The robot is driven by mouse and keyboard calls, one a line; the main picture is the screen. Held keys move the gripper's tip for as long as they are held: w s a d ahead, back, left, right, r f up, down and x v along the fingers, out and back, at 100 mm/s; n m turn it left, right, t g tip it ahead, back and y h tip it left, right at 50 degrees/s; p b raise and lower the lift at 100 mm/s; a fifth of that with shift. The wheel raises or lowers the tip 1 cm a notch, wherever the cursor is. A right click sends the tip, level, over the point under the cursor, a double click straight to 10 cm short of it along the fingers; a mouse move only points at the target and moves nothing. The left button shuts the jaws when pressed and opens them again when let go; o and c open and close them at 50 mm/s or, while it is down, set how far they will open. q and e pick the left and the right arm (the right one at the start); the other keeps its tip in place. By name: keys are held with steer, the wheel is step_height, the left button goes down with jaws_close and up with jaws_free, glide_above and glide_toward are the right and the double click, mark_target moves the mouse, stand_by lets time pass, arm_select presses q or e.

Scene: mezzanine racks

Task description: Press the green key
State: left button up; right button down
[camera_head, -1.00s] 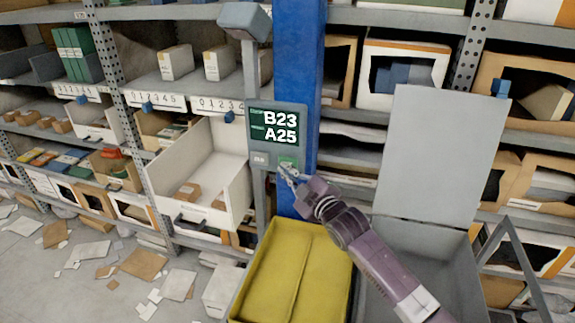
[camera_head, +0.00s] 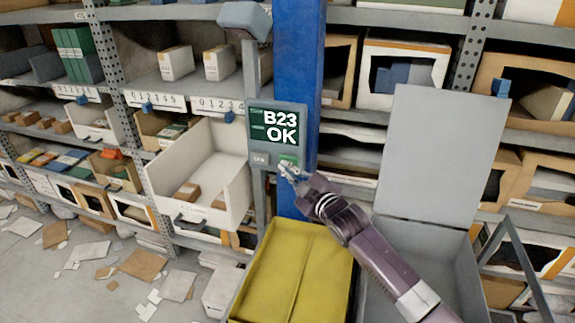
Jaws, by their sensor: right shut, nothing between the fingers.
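The green key (camera_head: 287,159) sits at the lower right of the small terminal (camera_head: 255,144) on a grey post in front of the blue column. The terminal's screen (camera_head: 278,127) reads "B23" and "OK". A grey key (camera_head: 260,159) is to the left of the green one. My right gripper (camera_head: 284,167) is shut and empty, with its fingertips at the lower edge of the green key. It partly covers the key, and I cannot tell whether they touch. My left gripper is not in view.
A yellow bin (camera_head: 290,270) stands below the terminal, with a grey bin and its raised lid (camera_head: 440,150) to its right. An open white drawer (camera_head: 225,185) juts out at left. Cardboard scraps litter the floor at lower left.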

stand_by(0.4)
steer(key=shift+s+a+p, duration=0.25)
steer(key=shift+s+p, duration=0.4)
steer(key=shift+s, duration=0.15)
steer(key=s+p, duration=0.1)
steer(key=s+a+p, duration=0.1)
steer(key=s, duration=0.1)
steer(key=s+p, duration=0.1)
steer(key=shift+s+a, duration=0.25)
steer(key=shift+s, duration=0.15)
stand_by(0.4)
